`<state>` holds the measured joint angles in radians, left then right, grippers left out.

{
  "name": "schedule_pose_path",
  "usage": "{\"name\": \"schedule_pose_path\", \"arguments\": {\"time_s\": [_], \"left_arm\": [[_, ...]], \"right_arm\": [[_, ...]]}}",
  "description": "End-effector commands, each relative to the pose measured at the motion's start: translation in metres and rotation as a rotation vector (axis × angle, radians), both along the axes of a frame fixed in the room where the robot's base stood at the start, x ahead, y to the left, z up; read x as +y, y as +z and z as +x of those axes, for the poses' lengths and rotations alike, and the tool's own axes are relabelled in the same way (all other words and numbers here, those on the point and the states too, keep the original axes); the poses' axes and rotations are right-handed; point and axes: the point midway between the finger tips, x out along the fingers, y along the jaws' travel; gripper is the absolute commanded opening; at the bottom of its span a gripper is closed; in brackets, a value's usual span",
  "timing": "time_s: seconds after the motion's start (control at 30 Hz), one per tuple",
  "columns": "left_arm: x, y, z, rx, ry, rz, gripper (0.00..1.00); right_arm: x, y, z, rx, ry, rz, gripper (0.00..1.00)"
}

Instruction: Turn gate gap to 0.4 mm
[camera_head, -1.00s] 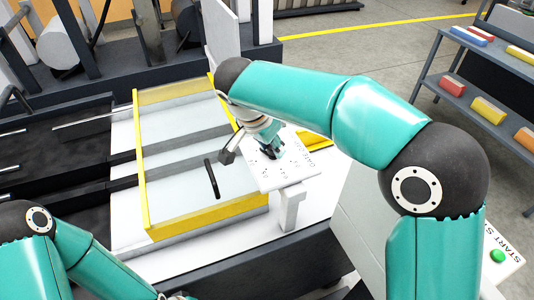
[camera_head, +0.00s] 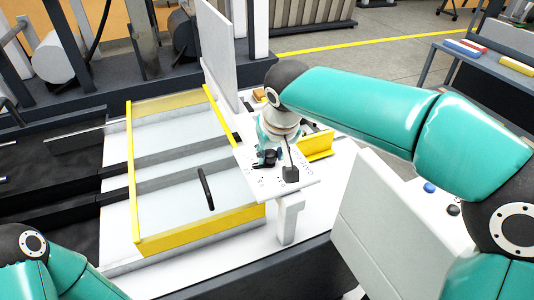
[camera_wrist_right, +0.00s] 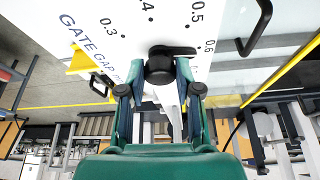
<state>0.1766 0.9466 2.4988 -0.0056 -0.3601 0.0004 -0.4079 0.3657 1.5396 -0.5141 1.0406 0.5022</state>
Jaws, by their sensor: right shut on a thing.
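The white gate gap plate (camera_head: 308,190) shows in the head view on a white post. In the right wrist view, the plate (camera_wrist_right: 120,50) carries printed dots and the numbers 0.3 to 0.6. A black round knob (camera_wrist_right: 160,68) with a pointer sits on it, and the pointer lies toward the 0.6 mark. My right gripper (camera_wrist_right: 158,82) is shut on the knob, with a finger on each side; in the head view the gripper (camera_head: 267,158) hides the knob. My left arm shows at the lower left, but its gripper is out of view.
A clear guard with a yellow frame (camera_head: 200,219) and black handle (camera_head: 206,188) lies left of the plate. A tall grey panel (camera_head: 220,55) stands behind. A yellow bracket (camera_head: 318,146) and a white cabinet (camera_head: 385,225) are to the right.

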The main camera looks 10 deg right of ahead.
Motion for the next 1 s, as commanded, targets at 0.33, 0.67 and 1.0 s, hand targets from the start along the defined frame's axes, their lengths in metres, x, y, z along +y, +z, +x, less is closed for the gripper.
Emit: {"name": "schedule_pose_path", "arguments": {"time_s": [0.33,0.67,1.0], "left_arm": [[0.000,0.015,0.000,0.000,0.000,0.000,0.00],[0.000,0.032,0.000,0.000,0.000,0.000,0.00],[0.000,0.049,0.000,0.000,0.000,0.000,0.00]], "right_arm": [[-0.005,0.005,0.004,-0.010,0.323,0.002,0.00],[-0.005,0.005,0.005,-0.010,0.637,0.002,0.00],[-0.006,0.005,0.007,-0.011,0.960,0.001,0.00]]}}
